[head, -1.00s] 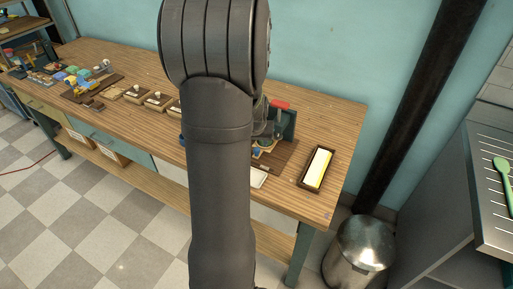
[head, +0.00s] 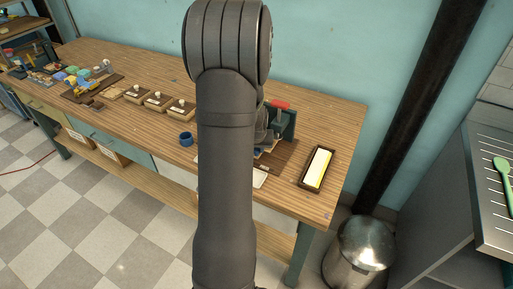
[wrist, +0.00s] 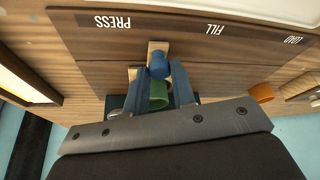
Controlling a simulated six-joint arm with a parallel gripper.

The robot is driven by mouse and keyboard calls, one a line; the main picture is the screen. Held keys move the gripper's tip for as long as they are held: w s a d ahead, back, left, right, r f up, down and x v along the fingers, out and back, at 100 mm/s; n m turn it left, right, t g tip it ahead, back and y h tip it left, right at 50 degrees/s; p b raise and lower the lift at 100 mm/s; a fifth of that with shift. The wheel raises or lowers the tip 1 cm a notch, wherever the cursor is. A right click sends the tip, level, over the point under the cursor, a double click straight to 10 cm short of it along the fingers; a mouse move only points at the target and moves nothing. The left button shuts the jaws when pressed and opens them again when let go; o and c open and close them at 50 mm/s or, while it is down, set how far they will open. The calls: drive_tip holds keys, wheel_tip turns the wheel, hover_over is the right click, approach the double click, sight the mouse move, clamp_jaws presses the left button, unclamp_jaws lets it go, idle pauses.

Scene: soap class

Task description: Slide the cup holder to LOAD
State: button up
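In the wrist view, a dark wooden board (wrist: 100,50) carries the words PRESS (wrist: 113,21), FILL (wrist: 215,29) and LOAD (wrist: 292,40). A light wooden piece, likely part of the cup holder (wrist: 158,47), lies between PRESS and FILL. A blue cylinder (wrist: 159,66) sits on or against it, with a green rounded part (wrist: 158,95) nearer my wrist. My gripper (wrist: 158,68) has its blue-grey fingers on either side of the blue cylinder, apart, with a narrow gap on the left. In the head view, my arm hides most of this.
In the head view, a press with a red handle (head: 280,104) stands behind the board. A framed pale-yellow tray (head: 304,182) lies to its right. A blue cup (head: 186,138) stands left of my arm, with several small wooden boxes (head: 157,101) behind. An orange object (wrist: 261,92) shows in the wrist view.

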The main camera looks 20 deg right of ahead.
clamp_jaws()
drive_tip(key=w+a, duration=1.3)
drive_tip(key=a, duration=0.1)
drive_tip(key=shift+w, duration=0.35)
drive_tip(key=o, duration=0.8)
unclamp_jaws()
drive_tip(key=shift+w, duration=0.15)
drive_tip(key=shift+o, duration=0.2)
drive_tip(key=shift+r, duration=0.1)
